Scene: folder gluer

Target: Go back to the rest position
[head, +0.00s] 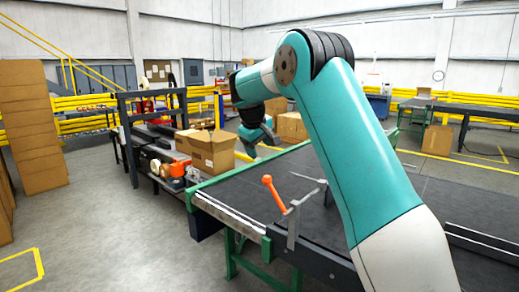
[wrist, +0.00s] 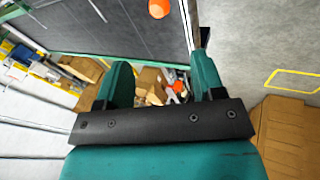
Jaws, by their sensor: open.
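My gripper (wrist: 162,78) shows in the wrist view with its two teal fingers spread apart and nothing between them. In the head view my teal and white arm rises from the lower right, bends at the top and reaches away to the left. The gripper end is small there, near the open carton (head: 212,152) beyond the conveyor belt (head: 262,188); its fingertips cannot be made out clearly. I see no held object.
A dark machine frame (head: 128,138) stands left of the carton. Stacked cardboard (head: 32,130) is far left. The grey floor between is clear.

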